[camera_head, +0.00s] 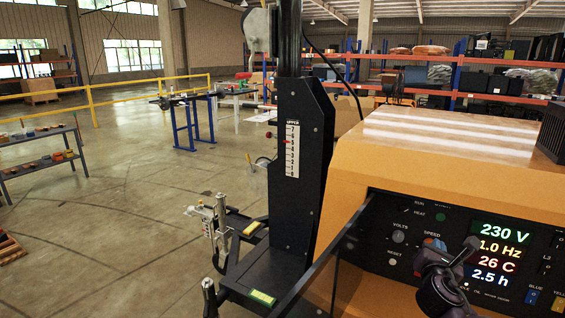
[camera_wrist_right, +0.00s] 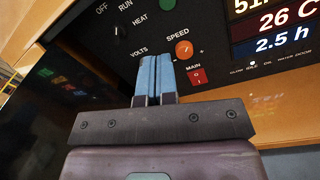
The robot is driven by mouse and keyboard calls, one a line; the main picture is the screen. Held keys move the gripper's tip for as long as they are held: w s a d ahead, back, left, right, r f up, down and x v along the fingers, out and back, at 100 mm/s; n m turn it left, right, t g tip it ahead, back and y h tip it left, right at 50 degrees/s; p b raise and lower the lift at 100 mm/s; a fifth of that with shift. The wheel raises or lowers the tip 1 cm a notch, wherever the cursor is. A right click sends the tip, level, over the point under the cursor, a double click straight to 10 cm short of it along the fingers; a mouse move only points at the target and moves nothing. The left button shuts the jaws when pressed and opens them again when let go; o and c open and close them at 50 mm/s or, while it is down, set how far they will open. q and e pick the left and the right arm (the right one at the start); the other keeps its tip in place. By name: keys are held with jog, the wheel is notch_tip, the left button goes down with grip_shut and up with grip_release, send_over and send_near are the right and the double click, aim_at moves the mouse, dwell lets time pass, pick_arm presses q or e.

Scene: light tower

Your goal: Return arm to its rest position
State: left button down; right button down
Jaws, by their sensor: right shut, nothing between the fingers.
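My right gripper (camera_head: 440,246) is in front of the control panel (camera_head: 375,252) of the orange machine, at the lower right of the head view. In the wrist view its blue fingers (camera_wrist_right: 154,76) are together with nothing between them. Their tips are just left of the orange speed knob (camera_wrist_right: 184,49) and above the red main switch's level. I cannot tell whether they touch the panel. My left gripper is not in view.
A black mast (camera_head: 297,150) with a white scale stands left of the machine's orange housing (camera_head: 440,150). A dark open panel edge (camera_head: 325,255) sticks out beside the panel. A shelf cart (camera_head: 40,165) and yellow railing (camera_head: 140,85) stand at left; the floor between is mostly clear.

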jog(key=s+a+f+m+y, duration=0.75)
jog(key=a+m, duration=0.25)
jog(key=m, duration=0.6)
jog(key=s+a+f+m+g, duration=0.1)
jog(key=s+f+m, duration=0.3)
jog(key=s+f, duration=0.4)
jog(key=s+a+f+m+g, duration=0.1)
jog(key=s+f+m+g, duration=0.2)
jog(key=s, duration=1.3)
notch_tip(320, 180, down, 6)
jog(key=m, duration=0.2)
jog(key=shift+s+a+m+y, duration=0.15)
jog(key=shift+s+m+y, duration=0.05)
jog(key=shift+m+y, duration=0.15)
jog(key=shift+r, duration=0.1)
